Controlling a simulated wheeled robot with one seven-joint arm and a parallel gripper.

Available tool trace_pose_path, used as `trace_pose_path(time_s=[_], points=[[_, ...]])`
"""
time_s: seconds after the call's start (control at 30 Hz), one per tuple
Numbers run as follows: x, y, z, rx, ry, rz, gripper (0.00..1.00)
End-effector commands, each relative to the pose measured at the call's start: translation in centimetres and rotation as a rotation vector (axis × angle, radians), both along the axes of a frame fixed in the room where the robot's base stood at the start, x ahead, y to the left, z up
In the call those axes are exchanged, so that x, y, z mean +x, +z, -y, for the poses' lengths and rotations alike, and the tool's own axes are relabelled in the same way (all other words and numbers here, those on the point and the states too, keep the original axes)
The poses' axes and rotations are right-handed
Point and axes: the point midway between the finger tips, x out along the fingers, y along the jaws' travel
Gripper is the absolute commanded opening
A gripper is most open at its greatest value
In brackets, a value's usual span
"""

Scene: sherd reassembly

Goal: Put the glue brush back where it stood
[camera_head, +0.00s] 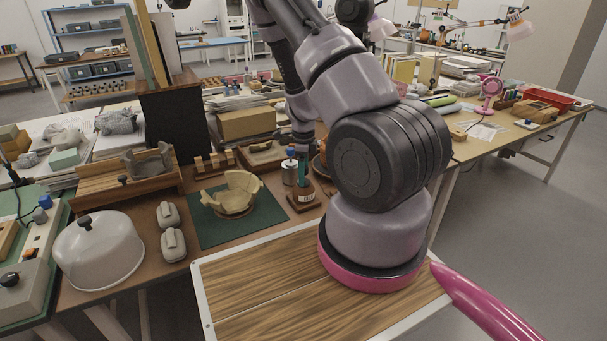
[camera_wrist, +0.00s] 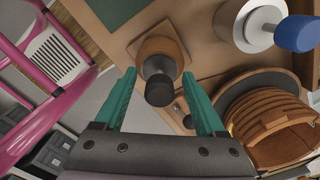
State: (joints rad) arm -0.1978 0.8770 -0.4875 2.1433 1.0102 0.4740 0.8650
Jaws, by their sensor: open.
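What looks like the glue brush (camera_wrist: 158,88), with a dark round knob and grey shaft, stands in a wooden holder (camera_wrist: 180,50) in the wrist view. My gripper (camera_wrist: 159,74) is open, its two teal fingers on either side of the brush with gaps showing. In the head view the holder (camera_head: 304,200), a brown block with a pale label, stands right of the green mat. My gripper (camera_head: 301,172) is small and partly hidden there, above the holder. The brush's lower end is hidden inside the holder.
A metal jar with a blue cap (camera_head: 290,170) stands close behind the holder. A pieced bowl (camera_head: 236,195) sits on the green mat (camera_head: 205,231). A white dome (camera_head: 98,255) is at left. In the wrist view, a ribbed brown vessel (camera_wrist: 265,122) lies to the right.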

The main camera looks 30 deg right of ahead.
Motion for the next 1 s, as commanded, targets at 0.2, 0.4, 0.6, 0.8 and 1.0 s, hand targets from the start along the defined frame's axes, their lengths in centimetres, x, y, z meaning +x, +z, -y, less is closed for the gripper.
trace_pose_path(time_s=[0.2, 0.4, 0.6, 0.8, 1.0], points=[[0.1, 3.1, -0.1, 0.001, 0.002, 0.004, 0.72], [0.2, 7.2, -0.1, 0.000, 0.002, 0.005, 0.72], [0.1, 9.9, -0.1, 0.000, 0.001, 0.003, 0.72], [0.0, 10.6, 0.0, -0.001, -0.001, 0.001, 0.72], [0.0, 10.6, 0.0, 0.000, -0.001, 0.000, 0.72]])
